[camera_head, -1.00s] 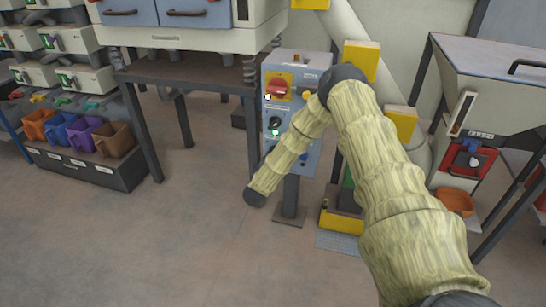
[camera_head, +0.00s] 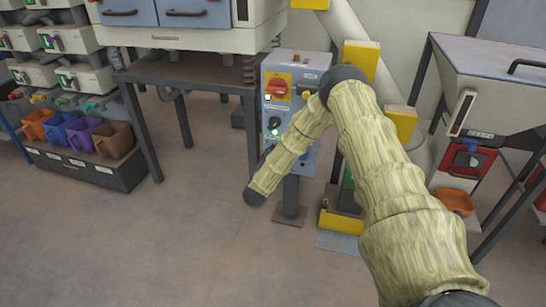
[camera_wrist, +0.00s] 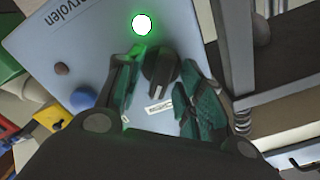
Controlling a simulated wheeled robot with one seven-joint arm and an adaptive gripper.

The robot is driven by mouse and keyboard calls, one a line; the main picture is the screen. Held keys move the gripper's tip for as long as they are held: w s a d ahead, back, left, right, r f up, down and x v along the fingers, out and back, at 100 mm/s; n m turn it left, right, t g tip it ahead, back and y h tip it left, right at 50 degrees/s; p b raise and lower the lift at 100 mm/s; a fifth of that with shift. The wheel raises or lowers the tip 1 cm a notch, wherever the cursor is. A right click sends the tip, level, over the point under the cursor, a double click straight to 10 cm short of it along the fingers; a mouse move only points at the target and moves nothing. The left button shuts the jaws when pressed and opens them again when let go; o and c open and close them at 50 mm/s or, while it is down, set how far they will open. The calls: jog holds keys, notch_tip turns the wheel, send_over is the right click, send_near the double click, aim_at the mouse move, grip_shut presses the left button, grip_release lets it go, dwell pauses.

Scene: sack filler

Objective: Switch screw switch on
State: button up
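A blue-grey control box (camera_head: 300,75) stands on a post. It carries a red rotary switch (camera_head: 278,88) on a yellow plate and, below that, a black knob (camera_head: 274,123) with a green glow beside it. In the wrist view the black knob (camera_wrist: 157,78) has a pale pointer line and sits near a small label. I cannot read which switch it is. My gripper (camera_wrist: 162,62) is open, its teal fingers on either side of the knob with gaps visible. A bright green-white lamp (camera_wrist: 142,25) shines above the knob.
A blue button (camera_wrist: 83,98) and a brown button (camera_wrist: 62,68) sit left of the knob in the wrist view. A workbench (camera_head: 190,71) is left of the box; a yellow-edged foot unit (camera_head: 341,222) stands below right. Floor at front left is clear.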

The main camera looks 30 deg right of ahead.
jog(key=shift+a, duration=0.1)
jog(key=v, duration=1.2)
dwell(0.4)
